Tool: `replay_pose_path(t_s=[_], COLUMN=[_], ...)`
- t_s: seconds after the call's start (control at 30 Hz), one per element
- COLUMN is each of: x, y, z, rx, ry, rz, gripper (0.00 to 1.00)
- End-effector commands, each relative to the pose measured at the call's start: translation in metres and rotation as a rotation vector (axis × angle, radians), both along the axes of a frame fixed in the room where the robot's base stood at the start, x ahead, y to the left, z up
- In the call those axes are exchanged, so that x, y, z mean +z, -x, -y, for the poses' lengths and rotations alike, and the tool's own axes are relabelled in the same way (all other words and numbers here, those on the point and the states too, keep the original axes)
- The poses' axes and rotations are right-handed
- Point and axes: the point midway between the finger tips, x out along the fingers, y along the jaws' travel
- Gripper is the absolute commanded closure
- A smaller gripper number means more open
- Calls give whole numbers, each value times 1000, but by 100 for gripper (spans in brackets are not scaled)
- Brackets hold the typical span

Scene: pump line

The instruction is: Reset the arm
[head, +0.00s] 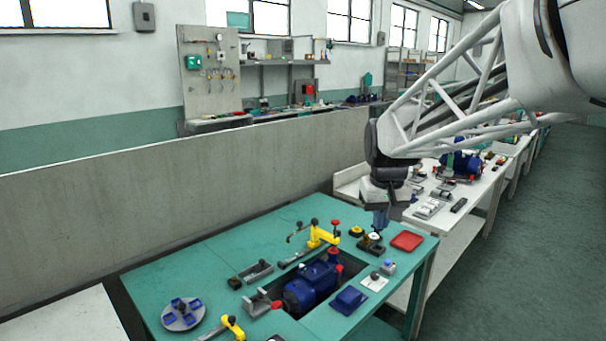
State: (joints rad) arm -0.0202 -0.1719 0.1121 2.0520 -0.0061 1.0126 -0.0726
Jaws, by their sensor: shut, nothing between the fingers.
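My gripper (379,236) hangs from my white lattice arm and points down over the right part of the green table (215,262). Its fingers are shut with nothing between them. The tips are just above or beside a small dark block with round knobs (370,246); I cannot tell whether they touch it. A blue pump (310,288) sits in a dark recess of the table, left of and nearer than my gripper.
A red tray (407,241) lies right of my gripper. A yellow clamp (320,237) stands to its left. A grey partition (200,195) runs behind the table.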

Motion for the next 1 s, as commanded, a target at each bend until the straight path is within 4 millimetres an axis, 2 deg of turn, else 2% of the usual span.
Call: replay_pose_path(t_s=[0.1,0.47,1.0], x=[1,-10,-50], y=[32,121,248], z=[2,8,14], rx=[-12,-46,-97], ry=[-1,-5,-11], rz=[12,39,83], gripper=[100,100,100])
